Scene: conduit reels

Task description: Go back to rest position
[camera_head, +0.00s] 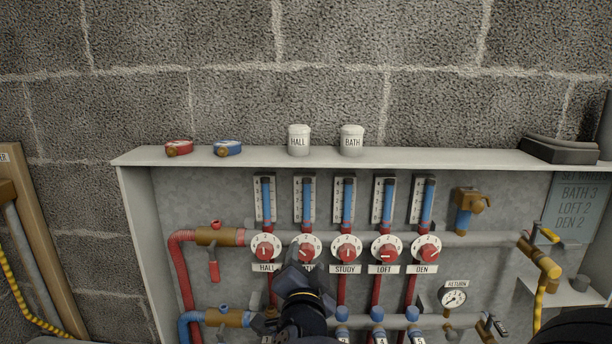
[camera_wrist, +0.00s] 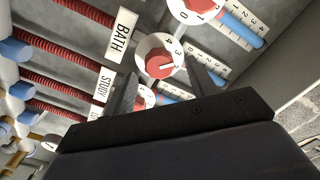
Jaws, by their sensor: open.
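My gripper (camera_head: 304,264) is in front of the manifold panel, at the second dial from the left, and partly hides that dial and its label. In the wrist view my gripper (camera_wrist: 163,74) is open and empty, with a finger on either side below the red knob (camera_wrist: 160,64) of the dial beside the BATH label (camera_wrist: 122,34). The knob shows beyond the fingertips, and I see no finger closed on it. Whether a finger touches the dial I cannot tell.
A row of red-knobbed dials (camera_head: 346,248) runs under flow tubes, with pipes and valves around. A shelf (camera_head: 255,158) above holds white HALL (camera_head: 299,141) and BATH (camera_head: 352,141) caps. A sign (camera_head: 577,208) reads BATH 3, LOFT 2, DEN 2. A yellow-handled valve (camera_head: 541,256) projects at right.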

